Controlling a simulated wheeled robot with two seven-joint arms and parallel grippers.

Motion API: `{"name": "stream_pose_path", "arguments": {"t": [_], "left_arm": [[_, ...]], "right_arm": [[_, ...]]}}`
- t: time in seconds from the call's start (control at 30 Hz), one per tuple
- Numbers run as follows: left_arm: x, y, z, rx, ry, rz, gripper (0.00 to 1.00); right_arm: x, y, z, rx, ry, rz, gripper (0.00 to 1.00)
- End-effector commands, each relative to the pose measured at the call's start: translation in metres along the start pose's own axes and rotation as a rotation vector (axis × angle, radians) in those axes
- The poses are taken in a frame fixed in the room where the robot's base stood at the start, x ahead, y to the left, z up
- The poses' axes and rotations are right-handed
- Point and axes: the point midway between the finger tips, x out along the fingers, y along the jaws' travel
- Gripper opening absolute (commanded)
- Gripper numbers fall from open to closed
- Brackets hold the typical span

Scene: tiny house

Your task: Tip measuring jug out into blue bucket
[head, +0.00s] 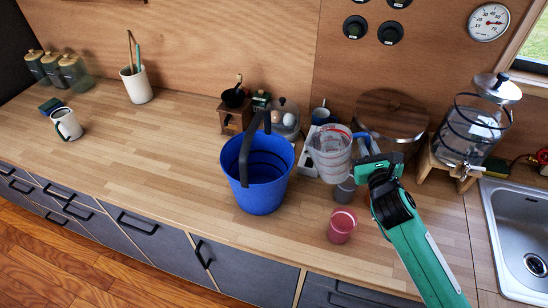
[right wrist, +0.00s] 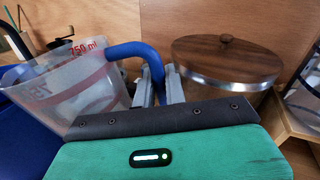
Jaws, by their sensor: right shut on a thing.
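The blue bucket (head: 258,195) stands on the wooden counter, its dark handle raised. The clear measuring jug (head: 330,155) with red markings and a blue handle is just right of the bucket. My right gripper (head: 366,146) is shut on the jug's blue handle. The jug looks close to upright with a slight tilt, and it seems to be held above the counter. In the right wrist view the handle (right wrist: 150,62) passes between the fingers (right wrist: 158,88), and a blue bucket edge (right wrist: 18,125) shows at left. I cannot tell what the jug holds. My left gripper is not in view.
A pink cup (head: 341,226) and a grey cup (head: 345,190) stand below the jug. A wooden-lidded pot (head: 391,112), a glass dispenser (head: 468,135) and a coffee grinder (head: 234,116) stand behind. The sink (head: 522,225) is at right.

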Motion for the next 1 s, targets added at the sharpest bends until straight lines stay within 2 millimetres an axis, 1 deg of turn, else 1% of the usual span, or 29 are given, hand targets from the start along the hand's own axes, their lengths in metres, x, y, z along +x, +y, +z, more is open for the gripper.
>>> {"name": "stream_pose_path", "arguments": {"t": [0.03, 0.6, 1.0], "left_arm": [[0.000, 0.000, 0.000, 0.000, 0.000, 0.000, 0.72], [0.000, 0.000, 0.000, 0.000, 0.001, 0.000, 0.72], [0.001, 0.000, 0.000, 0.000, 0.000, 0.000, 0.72]], "right_arm": [[0.000, 0.000, 0.004, -0.006, -0.006, 0.000, 0.00], [0.000, 0.009, 0.015, -0.123, -0.009, 0.001, 0.00], [0.000, 0.012, 0.017, -0.158, -0.008, -0.001, 0.00]]}}
